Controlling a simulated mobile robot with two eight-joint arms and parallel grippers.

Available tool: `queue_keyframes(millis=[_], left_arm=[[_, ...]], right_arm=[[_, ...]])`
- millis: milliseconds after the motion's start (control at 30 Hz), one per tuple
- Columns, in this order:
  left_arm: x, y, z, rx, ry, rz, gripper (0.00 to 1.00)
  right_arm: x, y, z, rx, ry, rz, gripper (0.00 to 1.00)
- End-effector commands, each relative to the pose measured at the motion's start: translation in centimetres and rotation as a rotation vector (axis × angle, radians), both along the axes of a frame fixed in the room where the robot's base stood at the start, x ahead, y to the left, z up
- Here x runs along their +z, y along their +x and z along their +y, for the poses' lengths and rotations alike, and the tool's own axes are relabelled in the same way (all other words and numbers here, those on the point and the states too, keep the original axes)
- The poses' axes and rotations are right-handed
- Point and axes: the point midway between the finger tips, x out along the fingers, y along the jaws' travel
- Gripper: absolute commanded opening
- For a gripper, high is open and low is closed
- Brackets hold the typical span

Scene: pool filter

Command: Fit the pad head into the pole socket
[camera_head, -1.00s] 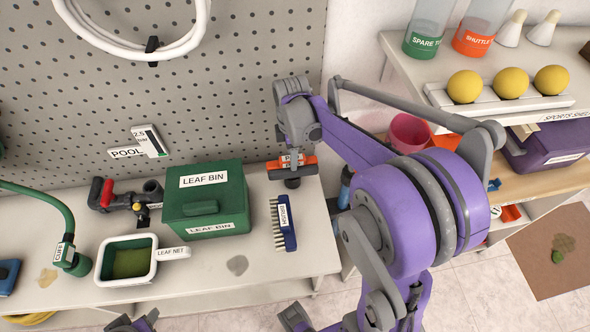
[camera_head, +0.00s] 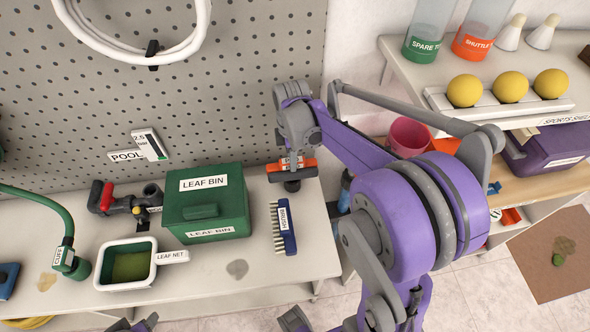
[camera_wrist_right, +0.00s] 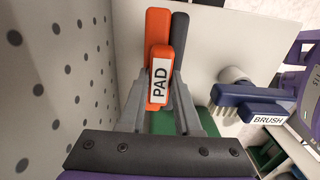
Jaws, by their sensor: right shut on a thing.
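My right gripper (camera_head: 292,158) is shut on the orange pad head (camera_head: 300,167) above the right end of the workbench, close to the pegboard. In the right wrist view the pad head (camera_wrist_right: 158,60) lies between the two grey fingers, its white PAD label facing the camera. A dark grey part runs along its side. In the head view a dark round piece (camera_head: 292,186) shows just below the pad head. I cannot tell whether it belongs to the pad head or is the pole socket. I cannot identify the pole socket for certain.
A blue brush (camera_head: 288,228) lies in front of the pad head; a grey stub (camera_wrist_right: 235,75) shows beside it in the wrist view. The green leaf bin (camera_head: 205,205) stands to the left, with the leaf net (camera_head: 127,263) further left. The pegboard (camera_head: 240,80) is close behind.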

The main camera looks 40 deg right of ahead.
Motion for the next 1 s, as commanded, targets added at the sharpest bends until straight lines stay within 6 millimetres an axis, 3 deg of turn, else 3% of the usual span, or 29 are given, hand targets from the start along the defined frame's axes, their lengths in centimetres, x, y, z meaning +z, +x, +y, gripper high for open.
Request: queue_keyframes(millis=[733, 1000], left_arm=[[1.9, 0.5, 0.0, 0.000, 0.000, -0.009, 0.50], [3.9, 1.0, 0.0, 0.000, 0.000, -0.020, 0.50]], right_arm=[[2.5, 0.0, 0.0, 0.000, 0.000, 0.000, 0.00], [5.2, 0.1, 0.0, 0.000, 0.000, -0.001, 0.00]])
